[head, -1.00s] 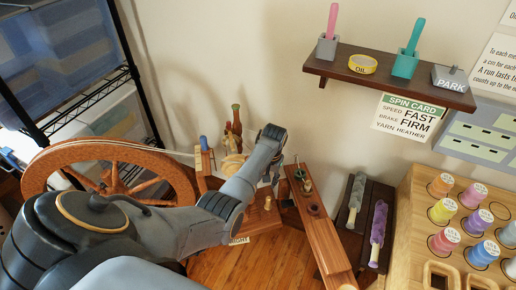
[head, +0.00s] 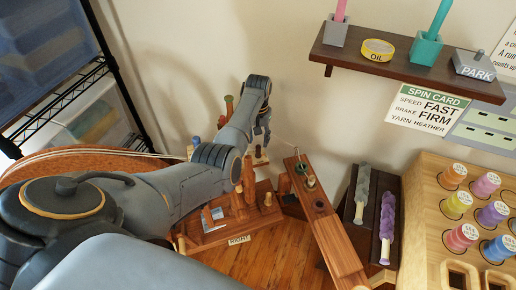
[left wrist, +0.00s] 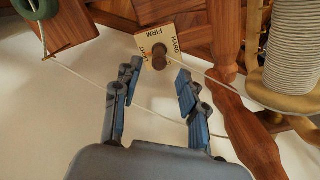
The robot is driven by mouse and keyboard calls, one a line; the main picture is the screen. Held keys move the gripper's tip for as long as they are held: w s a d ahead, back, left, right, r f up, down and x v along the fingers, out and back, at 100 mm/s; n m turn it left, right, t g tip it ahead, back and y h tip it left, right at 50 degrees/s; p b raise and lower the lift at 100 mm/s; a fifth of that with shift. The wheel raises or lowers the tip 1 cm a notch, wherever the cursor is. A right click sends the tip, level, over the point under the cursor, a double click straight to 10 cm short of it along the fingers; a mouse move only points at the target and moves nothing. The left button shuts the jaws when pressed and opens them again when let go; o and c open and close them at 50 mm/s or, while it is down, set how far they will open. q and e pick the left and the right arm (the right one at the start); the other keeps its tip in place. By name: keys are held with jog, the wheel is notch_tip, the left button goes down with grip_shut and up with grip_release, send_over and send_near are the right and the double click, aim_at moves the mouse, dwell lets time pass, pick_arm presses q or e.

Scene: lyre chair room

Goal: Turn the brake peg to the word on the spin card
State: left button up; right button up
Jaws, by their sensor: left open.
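The spin card (head: 430,110) on the wall reads speed FAST, brake FIRM, yarn HEATHER. In the left wrist view the brake peg (left wrist: 159,56) is a dark brown round knob standing from a pale square dial plate (left wrist: 174,32). In the head view the left gripper (head: 262,130) points down over the spinning wheel's wooden frame; the peg cannot be made out there.
In the left wrist view a wound spool (left wrist: 294,45) and a wooden post (left wrist: 228,60) stand right of the dial, with thin cords crossing nearby. The wheel (head: 75,160) lies partly behind my arm. A shelf (head: 400,66) and a thread rack (head: 430,220) are at the right.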

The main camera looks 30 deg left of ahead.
aim_at(258, 146)
pick_arm(q)
notch_tip(258, 146, down, 5)
jog(key=shift+f+b, duration=0.1)
jog(key=shift+b, duration=0.55)
pick_arm(e)
jog(key=shift+w+a+f, duration=0.25)
jog(key=shift+a+f, duration=0.2)
jog(key=shift+a, duration=0.1)
jog(key=shift+w+a+f, duration=0.2)
jog(key=shift+a+f, duration=0.2)
jog(key=shift+a, duration=0.15)
pick_arm(q)
grip_shut()
pick_arm(e)
jog(key=shift+d, duration=0.45)
